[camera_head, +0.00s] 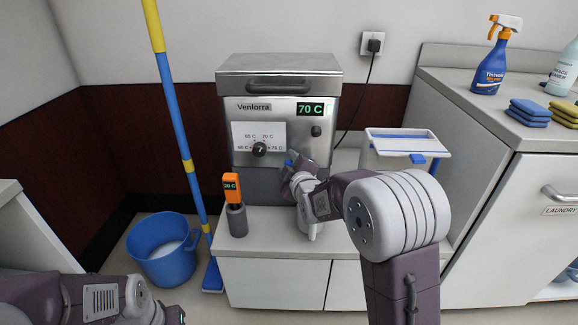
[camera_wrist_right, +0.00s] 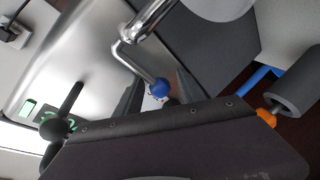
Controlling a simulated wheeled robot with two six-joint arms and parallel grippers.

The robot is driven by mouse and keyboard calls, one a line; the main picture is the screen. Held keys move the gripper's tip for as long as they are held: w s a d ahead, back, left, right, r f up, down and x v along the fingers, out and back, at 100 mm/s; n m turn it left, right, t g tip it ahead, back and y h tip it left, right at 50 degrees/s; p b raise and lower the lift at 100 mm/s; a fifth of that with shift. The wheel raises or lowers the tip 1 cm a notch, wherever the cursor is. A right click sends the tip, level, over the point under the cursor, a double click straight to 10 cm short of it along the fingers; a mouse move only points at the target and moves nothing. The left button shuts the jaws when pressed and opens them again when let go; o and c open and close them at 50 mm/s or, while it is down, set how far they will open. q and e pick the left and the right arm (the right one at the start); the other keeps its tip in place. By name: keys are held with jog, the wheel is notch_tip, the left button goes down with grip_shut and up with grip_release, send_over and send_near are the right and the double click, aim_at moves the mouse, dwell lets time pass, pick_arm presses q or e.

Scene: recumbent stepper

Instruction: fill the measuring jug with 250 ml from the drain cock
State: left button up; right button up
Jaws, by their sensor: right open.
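The drain cock's bent metal lever ends in a blue knob (camera_wrist_right: 160,88), which also shows at the front of the steel heater in the head view (camera_head: 289,162). My right gripper (camera_head: 292,170) is at this knob. In the right wrist view its dark fingers (camera_wrist_right: 158,94) stand apart on either side of the knob; I cannot tell if they touch it.
The heater (camera_head: 285,78) reads 70 C and has a dial (camera_head: 259,149). An orange thermometer (camera_head: 231,187) stands in a grey holder (camera_head: 237,220). A white tray (camera_head: 408,144) is at right. A blue bucket (camera_head: 163,262) and a mop (camera_head: 178,118) stand on the floor at left.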

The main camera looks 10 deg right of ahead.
grip_shut()
dwell(1.3)
